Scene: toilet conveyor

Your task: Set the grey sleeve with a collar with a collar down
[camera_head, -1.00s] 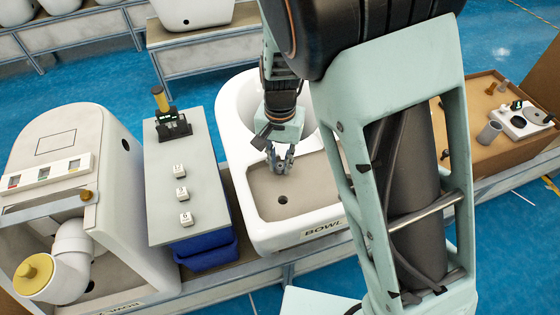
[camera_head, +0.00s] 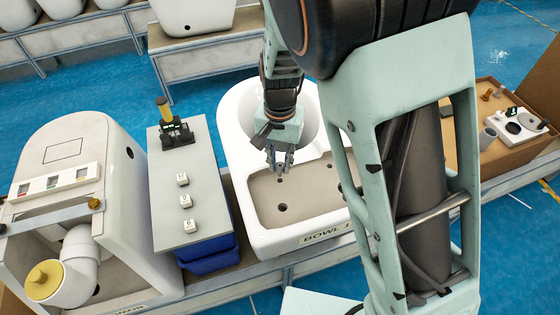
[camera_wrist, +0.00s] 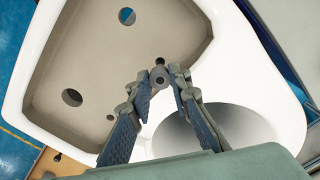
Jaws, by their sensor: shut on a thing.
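The grey sleeve with a collar (camera_wrist: 160,77) shows end-on between my fingertips in the wrist view, small and round with a dark bore. My gripper (camera_wrist: 167,80) is shut on it, above the beige recessed deck of the white bowl (camera_wrist: 208,22). In the head view my gripper (camera_head: 280,172) points down over the deck, near the deck's back left part. The sleeve is too small there to make out clearly. I cannot tell whether it touches the deck. The deck has a large hole (camera_wrist: 72,97), another large hole (camera_wrist: 127,16) and a smaller hole (camera_wrist: 110,117).
A grey board (camera_head: 188,215) with several white labelled blocks stands left of the bowl, above a blue bin (camera_head: 208,262). A white toilet unit (camera_head: 75,160) is further left. A brown box (camera_head: 455,165) with loose parts, including a grey cup (camera_head: 487,137), is at the right.

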